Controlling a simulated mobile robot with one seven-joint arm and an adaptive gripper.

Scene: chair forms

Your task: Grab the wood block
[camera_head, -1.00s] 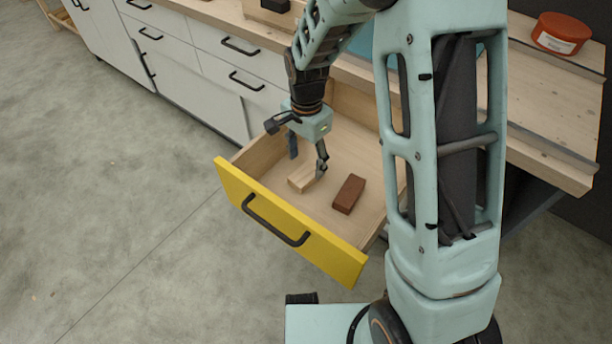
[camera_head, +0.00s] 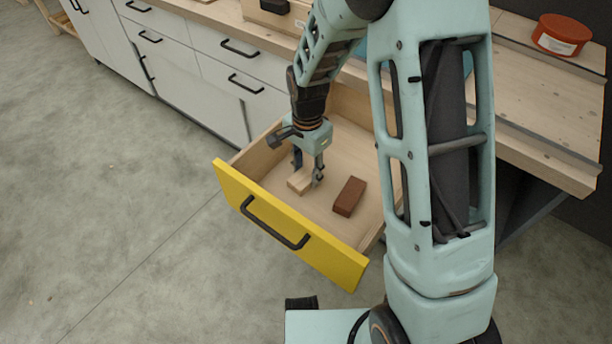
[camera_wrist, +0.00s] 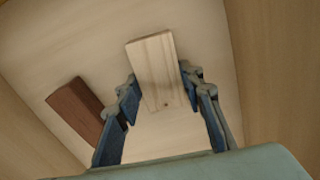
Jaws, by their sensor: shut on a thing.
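The wood block (camera_head: 297,184), pale and oblong, is inside the open drawer (camera_head: 228,184) with the yellow front. It also shows in the wrist view (camera_wrist: 154,64), with its near end between the fingers. My gripper (camera_head: 308,174) is shut on the block, one finger on each long side; it also shows in the wrist view (camera_wrist: 158,86). The block looks to be at the drawer floor; I cannot tell whether it is lifted. Part of the block is hidden behind the fingers in the head view.
A reddish-brown block (camera_head: 349,196) lies in the drawer right of the wood block; the wrist view shows it on the left (camera_wrist: 76,110). The drawer walls surround both. A red round container (camera_head: 562,34) stands on the counter. Free drawer floor lies behind the blocks.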

